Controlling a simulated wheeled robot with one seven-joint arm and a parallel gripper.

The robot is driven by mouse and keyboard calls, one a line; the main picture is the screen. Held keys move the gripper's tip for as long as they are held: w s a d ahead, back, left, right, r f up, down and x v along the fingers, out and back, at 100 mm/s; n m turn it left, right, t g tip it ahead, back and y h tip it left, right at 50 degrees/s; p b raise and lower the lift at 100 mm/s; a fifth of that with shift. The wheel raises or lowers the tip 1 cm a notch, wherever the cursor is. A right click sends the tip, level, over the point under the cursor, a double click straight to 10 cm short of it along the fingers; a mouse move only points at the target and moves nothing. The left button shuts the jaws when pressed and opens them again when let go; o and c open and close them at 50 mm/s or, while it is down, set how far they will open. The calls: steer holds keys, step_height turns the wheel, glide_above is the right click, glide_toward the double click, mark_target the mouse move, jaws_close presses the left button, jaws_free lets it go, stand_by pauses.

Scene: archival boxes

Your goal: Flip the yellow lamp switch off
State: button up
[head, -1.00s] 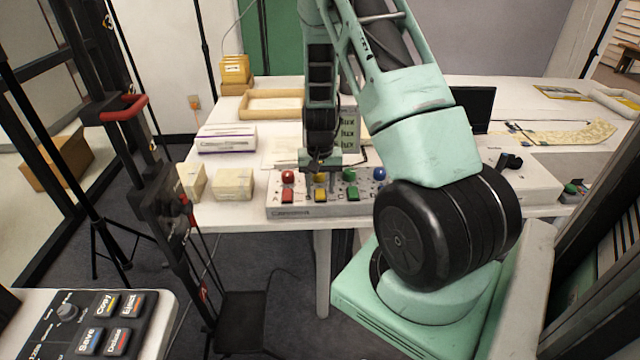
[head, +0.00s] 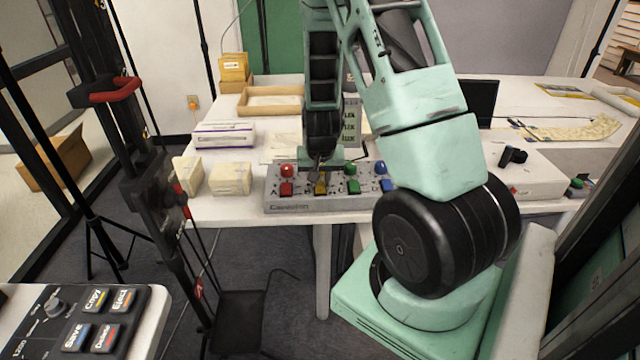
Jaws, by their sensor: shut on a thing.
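The grey control panel (head: 330,204) stands at the front edge of the white table. It has red, green and blue round knobs or lamps with coloured square pieces in front of them. The yellow square piece (head: 320,189) shows just below my gripper (head: 319,174), which points down over the yellow column. My gripper is shut at the yellow switch, but the fingers are small and dark and the exact contact is hard to see. The round yellow lamp is hidden behind the gripper. The red lamp (head: 287,170) is left, the green lamp (head: 351,169) and blue lamp (head: 380,168) right.
Cream blocks (head: 230,178) and a white box (head: 224,134) lie left of the panel. A wooden tray (head: 270,103) is behind. A white device (head: 520,176) stands to the right. A black stand with a red handle (head: 116,97) rises at left.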

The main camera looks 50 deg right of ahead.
steer(key=o, duration=1)
steer(key=p+v, duration=0.5)
steer(key=v, duration=1.2)
steer(key=shift+r+p, duration=0.2)
steer(key=shift+p, duration=0.1)
